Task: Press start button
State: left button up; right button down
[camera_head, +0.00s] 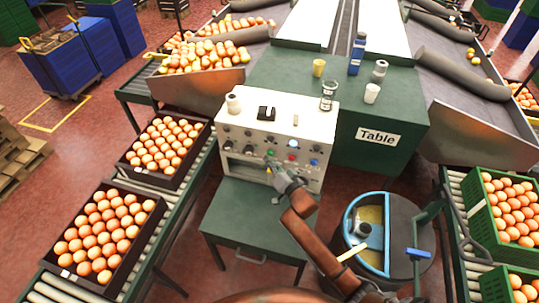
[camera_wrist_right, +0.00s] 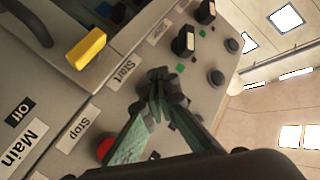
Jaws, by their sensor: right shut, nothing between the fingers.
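The control box (camera_head: 316,122) is a pale cabinet with knobs and coloured buttons on its front, on a green stand. In the head view a green button (camera_head: 270,153) shows just above my right gripper (camera_head: 271,166), with a red button (camera_head: 292,157) to its right. In the wrist view my right gripper (camera_wrist_right: 159,82) is shut and empty, its tips at the panel beside the "Start" label (camera_wrist_right: 124,71). The fingers hide the panel there, and I cannot tell whether they touch a button. The red button (camera_wrist_right: 105,148) is by the "Stop" label (camera_wrist_right: 73,136). My left gripper is out of view.
A yellow switch handle (camera_wrist_right: 87,48) and black knobs (camera_wrist_right: 184,41) stand out from the panel. A round bin with a blue rim (camera_head: 349,209) stands right of the stand. A green table (camera_head: 400,100) is behind.

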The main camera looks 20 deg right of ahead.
jog(key=shift+w+d, duration=0.35)
jog(key=shift+w, duration=0.1)
dwell(0.9)
dwell(0.3)
jog(key=shift+s+a+p, duration=0.55)
jog(key=shift+s+p, duration=0.1)
jog(key=shift+s, duration=0.2)
jog(key=shift+s+a+p, duration=0.6)
jog(key=shift+s+a, duration=0.15)
jog(key=shift+s, duration=0.3)
jog(key=shift+s+a+p, duration=0.6)
jog(key=shift+s+a, duration=0.1)
jog(key=shift+s, duration=0.3)
